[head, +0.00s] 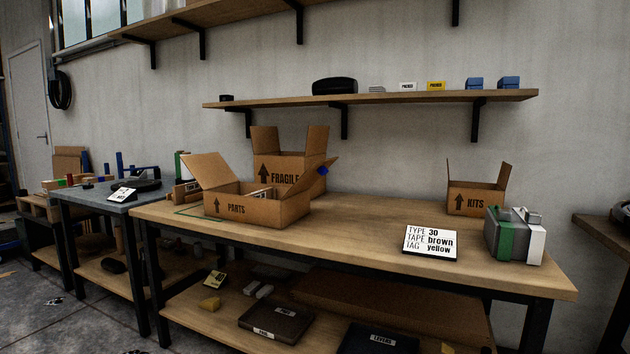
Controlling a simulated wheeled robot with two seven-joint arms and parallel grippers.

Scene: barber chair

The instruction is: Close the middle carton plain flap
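Three open cardboard cartons stand on the wooden workbench (375,225). The PARTS carton (270,213) is at the front left, with one flap (207,171) slanting out to the left. Another flap (320,174), with a blue mark, slants up to the right. The FRAGILE carton (289,165) stands behind it, partly hidden, with two upright flaps (266,139). It lies between the other two across the picture. The KITS carton (474,201) is at the right with raised flaps. I cannot tell for sure which flap is the plain one. Neither gripper is in view.
A sign (430,243) reading 30, brown, yellow lies at the bench front. A green-and-white tape dispenser (515,235) stands at the right end. A wall shelf (380,99) hangs above. The bench top between the PARTS and KITS cartons is clear.

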